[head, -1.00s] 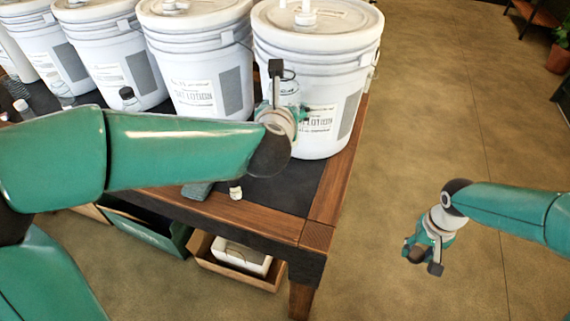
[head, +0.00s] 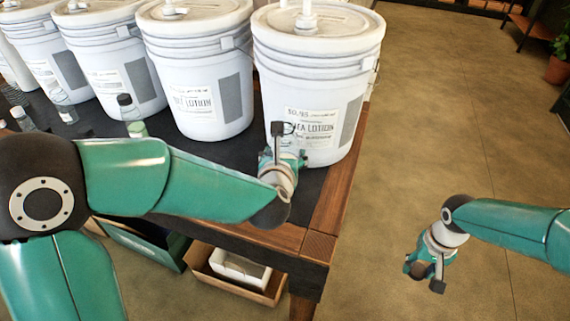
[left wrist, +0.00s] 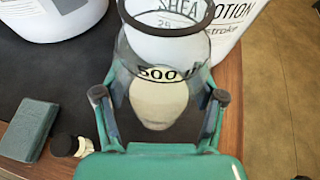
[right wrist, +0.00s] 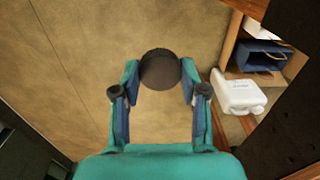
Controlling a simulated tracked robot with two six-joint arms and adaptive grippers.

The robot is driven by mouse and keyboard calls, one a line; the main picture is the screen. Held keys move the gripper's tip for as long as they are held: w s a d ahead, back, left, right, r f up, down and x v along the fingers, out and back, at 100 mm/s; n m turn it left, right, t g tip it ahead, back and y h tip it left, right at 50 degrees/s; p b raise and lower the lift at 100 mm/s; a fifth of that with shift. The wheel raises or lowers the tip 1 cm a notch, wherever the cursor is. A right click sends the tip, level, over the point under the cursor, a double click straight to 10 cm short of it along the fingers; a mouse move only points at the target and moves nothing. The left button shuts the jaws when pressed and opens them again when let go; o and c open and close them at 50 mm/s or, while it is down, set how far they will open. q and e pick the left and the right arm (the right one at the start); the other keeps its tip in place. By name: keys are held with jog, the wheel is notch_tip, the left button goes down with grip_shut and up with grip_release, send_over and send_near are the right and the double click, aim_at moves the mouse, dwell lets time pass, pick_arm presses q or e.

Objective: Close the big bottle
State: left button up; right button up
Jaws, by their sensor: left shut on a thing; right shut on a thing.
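The big bottle (left wrist: 158,75) is clear, marked "500", with pale cream contents at the bottom. In the left wrist view its dark-rimmed mouth is open, with no cap on it. My left gripper (left wrist: 158,98) is shut around its body; in the head view this gripper (head: 284,150) is in front of the nearest bucket, and the bottle is mostly hidden. My right gripper (right wrist: 160,90) is shut on a round black cap (right wrist: 160,69). In the head view the right gripper (head: 427,272) hangs over the floor, right of the table and well apart from the bottle.
Large white lotion buckets (head: 318,80) with pumps line the dark-topped wooden table (head: 325,205). Small bottles (head: 130,112) stand at the left. A teal block (left wrist: 29,130) and a small black-and-white item (left wrist: 70,145) lie beside the left gripper. Boxes (head: 238,268) sit below the table.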

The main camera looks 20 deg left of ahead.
pick_arm(q)
jog(key=shift+f, duration=1.25)
jog(key=shift+f+b, duration=0.15)
jog(key=shift+b, duration=0.2)
jog(key=o, duration=1.7)
jog(key=shift+c, duration=0.2)
jog(key=shift+p, duration=0.3)
jog(key=v, duration=1.2)
